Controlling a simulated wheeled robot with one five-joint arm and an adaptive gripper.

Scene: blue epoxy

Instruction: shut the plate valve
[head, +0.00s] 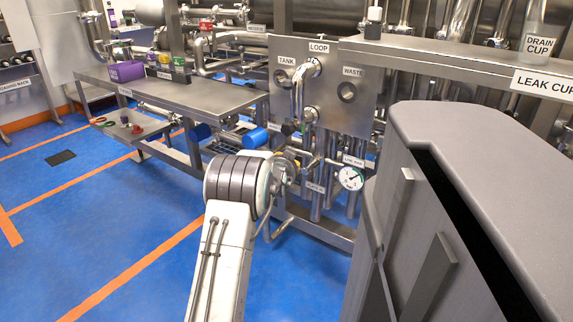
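The steel plate (329,83) stands upright at the back centre, with ports labelled TANK, LOOP and WASTE. A bent shiny pipe (298,92) runs down from the LOOP port to the plate's lower left. A small dark part (290,128) shows at the pipe's lower end; I cannot tell whether it is the plate valve's handle or how it is turned. My arm rises from the bottom centre to a round grey joint and reaches toward the pipework below the plate. My gripper is mostly hidden beyond that joint, among metal parts, and its fingers cannot be made out.
A steel bench (185,97) with a purple bin (127,71) stands at left. A round gauge (351,178) hangs below the plate. A large grey cabinet (470,190) fills the right foreground. Blue floor at left is open.

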